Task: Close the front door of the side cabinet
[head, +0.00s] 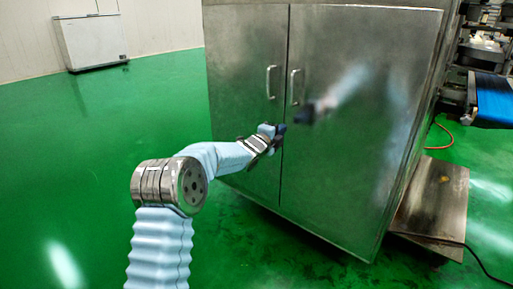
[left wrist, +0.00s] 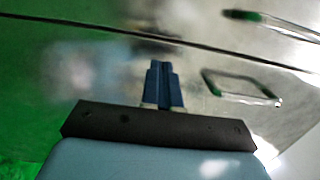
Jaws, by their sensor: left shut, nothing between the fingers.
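The side cabinet is a brushed steel box with two front doors, a narrow left door (head: 243,60) and a wider right door (head: 365,110). Both look flush or nearly so, with a thin dark seam between them. Each has a bar handle near the seam, the left handle (head: 269,82) and the right handle (head: 294,87). My left gripper (head: 281,130) is shut and empty, at the seam below the handles; I cannot tell whether it touches. Its dark blue fingers (left wrist: 163,85) are together in the left wrist view, beside a handle (left wrist: 242,90). My right gripper is out of view.
The green floor (head: 90,130) is open to the left. A white box-like unit (head: 92,42) stands by the far wall. A low metal platform (head: 432,205) with a cable lies right of the cabinet, and a blue conveyor belt (head: 494,97) is beyond.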

